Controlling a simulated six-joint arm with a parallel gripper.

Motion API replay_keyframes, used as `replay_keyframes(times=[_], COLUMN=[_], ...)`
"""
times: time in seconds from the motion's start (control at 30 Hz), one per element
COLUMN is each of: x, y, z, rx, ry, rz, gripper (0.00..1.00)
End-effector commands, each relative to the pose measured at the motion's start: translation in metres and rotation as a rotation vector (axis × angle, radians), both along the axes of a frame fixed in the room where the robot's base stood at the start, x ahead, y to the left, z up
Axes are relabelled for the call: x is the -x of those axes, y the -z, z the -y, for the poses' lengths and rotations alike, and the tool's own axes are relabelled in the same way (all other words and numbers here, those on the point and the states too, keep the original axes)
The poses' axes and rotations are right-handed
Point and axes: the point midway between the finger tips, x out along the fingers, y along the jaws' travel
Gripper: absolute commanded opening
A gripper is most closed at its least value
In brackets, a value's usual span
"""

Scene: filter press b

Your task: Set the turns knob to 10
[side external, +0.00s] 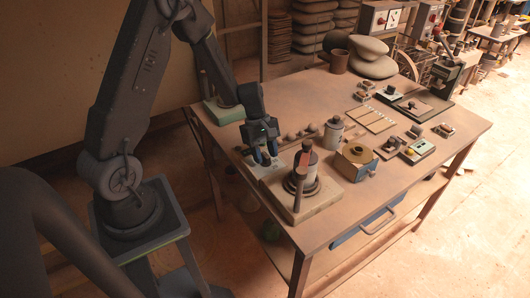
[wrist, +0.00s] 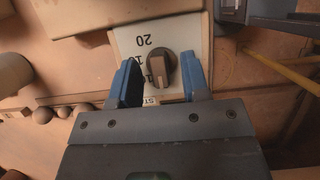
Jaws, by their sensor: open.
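The turns knob (wrist: 158,70) is a dark round knob with a paler raised grip bar, set on a white dial plate (wrist: 183,38). In the wrist view the plate shows an upside-down "20", partly hidden numbers beside the knob, and letters starting "ST" below it. My gripper (wrist: 160,62) is open, its two blue fingers on either side of the knob with a visible gap on each side. In the side view my gripper (side external: 265,158) is low over the pale plate (side external: 252,163) at the table's near left; the knob is hidden there.
A wooden block (side external: 325,191) with a dark cylindrical press and upright handle stands close to my gripper's right. A tan box with a black knob (side external: 356,152), a grey canister (side external: 334,134) and small round balls (side external: 302,134) are nearby. The table's right front is clear.

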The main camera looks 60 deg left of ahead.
Motion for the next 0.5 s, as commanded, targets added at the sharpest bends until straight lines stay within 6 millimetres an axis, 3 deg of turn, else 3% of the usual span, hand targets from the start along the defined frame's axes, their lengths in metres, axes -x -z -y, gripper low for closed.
replay_keyframes(times=[0.23,0.5], x=[0.0000,-0.0001], y=[0.0006,0.0003], z=[0.0005,0.0003], rx=[0.000,0.000], ry=[0.000,0.000], rz=[0.000,0.000], gripper=[0.43,0.17])
